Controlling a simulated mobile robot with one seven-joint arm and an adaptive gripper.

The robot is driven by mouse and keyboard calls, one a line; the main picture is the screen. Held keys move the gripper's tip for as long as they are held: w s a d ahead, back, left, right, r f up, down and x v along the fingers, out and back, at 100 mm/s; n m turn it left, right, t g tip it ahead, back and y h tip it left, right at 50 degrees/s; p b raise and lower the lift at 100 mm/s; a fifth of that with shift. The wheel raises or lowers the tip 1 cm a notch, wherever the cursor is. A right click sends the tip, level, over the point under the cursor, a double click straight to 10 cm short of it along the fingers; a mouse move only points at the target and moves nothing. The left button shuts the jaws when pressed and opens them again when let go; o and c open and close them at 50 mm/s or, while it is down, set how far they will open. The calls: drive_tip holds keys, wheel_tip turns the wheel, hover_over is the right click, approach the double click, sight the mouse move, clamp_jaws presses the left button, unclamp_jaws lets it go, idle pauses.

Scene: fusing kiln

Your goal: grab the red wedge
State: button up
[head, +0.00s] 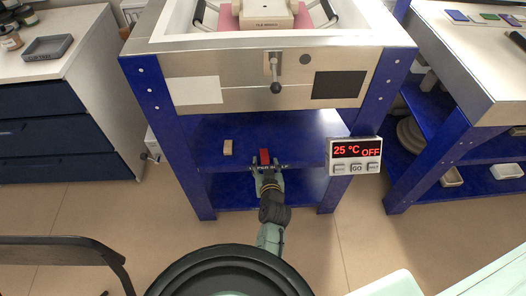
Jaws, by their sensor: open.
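The red wedge (265,155) is a small red block on the blue shelf (300,132) under the kiln. My gripper (266,162) is open at the front edge of that shelf, right at the near side of the wedge. Its fingers appear to lie to either side of the wedge's near end. I cannot tell whether they touch it. The wedge's lower near part is hidden by my gripper.
A tan block (228,147) stands on the shelf left of the wedge. Blue legs (187,165) and the kiln body (240,95) frame the shelf opening. A control box reading 25 °C OFF (355,155) hangs at the right. A lower blue shelf (225,190) lies below.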

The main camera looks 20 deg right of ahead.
drive_tip(key=shift+s+r, duration=0.1)
drive_tip(key=shift+s, duration=0.05)
drive_tip(key=shift+c, duration=0.5)
drive_tip(key=c, duration=0.8)
